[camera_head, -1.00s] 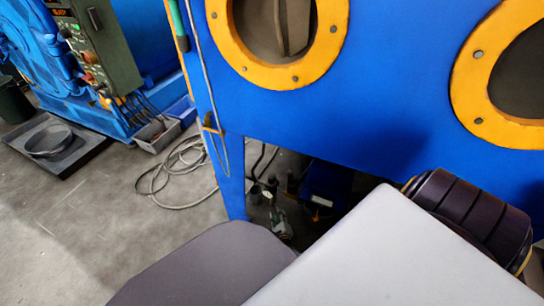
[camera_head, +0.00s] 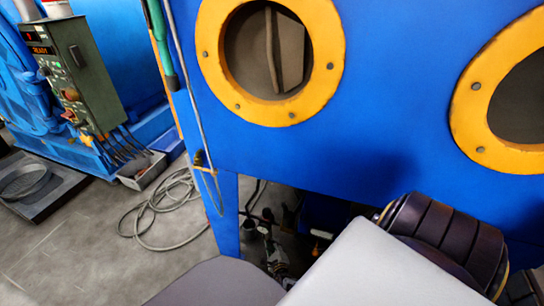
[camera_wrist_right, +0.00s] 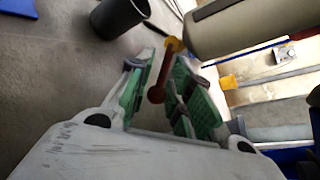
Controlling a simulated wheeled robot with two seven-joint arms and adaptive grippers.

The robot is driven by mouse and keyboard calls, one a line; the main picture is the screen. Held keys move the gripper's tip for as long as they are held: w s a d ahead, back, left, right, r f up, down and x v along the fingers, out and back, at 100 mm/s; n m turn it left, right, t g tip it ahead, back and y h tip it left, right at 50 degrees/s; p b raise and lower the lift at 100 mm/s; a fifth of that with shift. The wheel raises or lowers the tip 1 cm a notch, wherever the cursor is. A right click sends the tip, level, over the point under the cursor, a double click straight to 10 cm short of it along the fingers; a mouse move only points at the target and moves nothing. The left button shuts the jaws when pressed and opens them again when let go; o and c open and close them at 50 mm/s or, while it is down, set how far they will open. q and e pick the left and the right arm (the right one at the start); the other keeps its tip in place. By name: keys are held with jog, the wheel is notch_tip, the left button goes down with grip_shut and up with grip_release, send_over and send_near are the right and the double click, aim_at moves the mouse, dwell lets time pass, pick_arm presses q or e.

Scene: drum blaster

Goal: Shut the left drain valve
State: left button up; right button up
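In the right wrist view a red lever (camera_wrist_right: 161,77) with a yellow end (camera_wrist_right: 174,46) lies between the green-padded fingers of my right gripper (camera_wrist_right: 163,85). It looks like the drain valve's handle. The fingers are apart, with gaps visible beside the lever; contact is not clear. In the head view my right gripper (camera_head: 277,262) is small and dark, low under the blue cabinet (camera_head: 370,130) beside its front leg. The valve cannot be made out there. My left gripper is not in view.
A beige cylinder (camera_wrist_right: 235,28) is close above the fingers at the right. A black cup-shaped container (camera_wrist_right: 118,18) stands on the floor. In the head view a grey hose (camera_head: 160,210) lies coiled left of the cabinet leg (camera_head: 226,215). A control box (camera_head: 80,75) is at the left.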

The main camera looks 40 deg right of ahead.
grip_shut()
jog(key=shift+r+p, duration=0.15)
jog(key=shift+p, duration=0.2)
jog(key=shift+s+r+n+g+p, duration=0.1)
jog(key=shift+r+n+g+p, duration=0.1)
jog(key=shift+n+g+p, duration=0.5)
jog(key=shift+s+r+p, duration=0.1)
jog(key=shift+p, duration=0.75)
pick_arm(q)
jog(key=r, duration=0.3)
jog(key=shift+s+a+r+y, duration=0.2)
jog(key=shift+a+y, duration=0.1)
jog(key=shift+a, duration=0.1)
pick_arm(e)
jog(key=shift+d, duration=0.1)
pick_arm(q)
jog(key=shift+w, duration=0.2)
